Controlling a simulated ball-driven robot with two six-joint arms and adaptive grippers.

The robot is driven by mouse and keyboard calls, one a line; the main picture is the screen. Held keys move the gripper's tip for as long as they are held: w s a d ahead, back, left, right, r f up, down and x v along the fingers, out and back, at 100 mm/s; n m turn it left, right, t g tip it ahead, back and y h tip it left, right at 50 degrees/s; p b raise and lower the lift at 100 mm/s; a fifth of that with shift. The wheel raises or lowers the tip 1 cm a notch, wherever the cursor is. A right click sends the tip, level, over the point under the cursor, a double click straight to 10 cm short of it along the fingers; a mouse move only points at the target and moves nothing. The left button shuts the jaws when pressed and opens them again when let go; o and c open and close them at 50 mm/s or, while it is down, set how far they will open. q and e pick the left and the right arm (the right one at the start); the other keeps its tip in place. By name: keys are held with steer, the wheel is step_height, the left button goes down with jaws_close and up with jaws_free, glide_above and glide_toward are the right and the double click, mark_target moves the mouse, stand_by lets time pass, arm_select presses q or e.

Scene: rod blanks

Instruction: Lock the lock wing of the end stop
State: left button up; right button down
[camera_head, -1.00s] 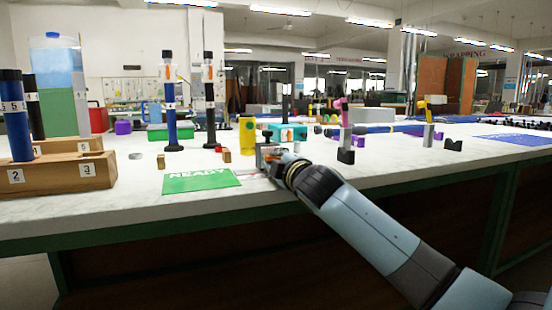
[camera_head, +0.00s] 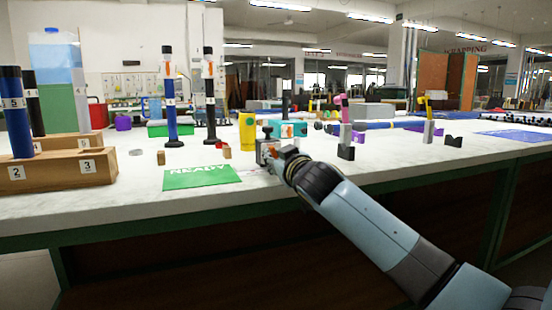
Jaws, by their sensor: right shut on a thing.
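My right gripper (camera_head: 268,150) is at the table's front part, just right of the green mat. It is shut on a small part at the end stop, which appears to be the lock wing. An orange bit (camera_head: 267,151) shows between grey surfaces there, and a small dark knob (camera_head: 267,131) stands above it. The gripper and wrist hide most of the end stop, so the wing's angle cannot be told. My left gripper is not in view.
A green mat (camera_head: 200,178) lies left of the gripper. A yellow cylinder (camera_head: 247,134) and a teal box (camera_head: 290,130) stand close behind. Upright blue (camera_head: 171,110) and black (camera_head: 210,110) rods stand farther left. A wooden rack (camera_head: 55,172) stands at far left.

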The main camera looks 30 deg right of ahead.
steer(key=shift+f+m, duration=0.15)
steer(key=shift+m, duration=1.85)
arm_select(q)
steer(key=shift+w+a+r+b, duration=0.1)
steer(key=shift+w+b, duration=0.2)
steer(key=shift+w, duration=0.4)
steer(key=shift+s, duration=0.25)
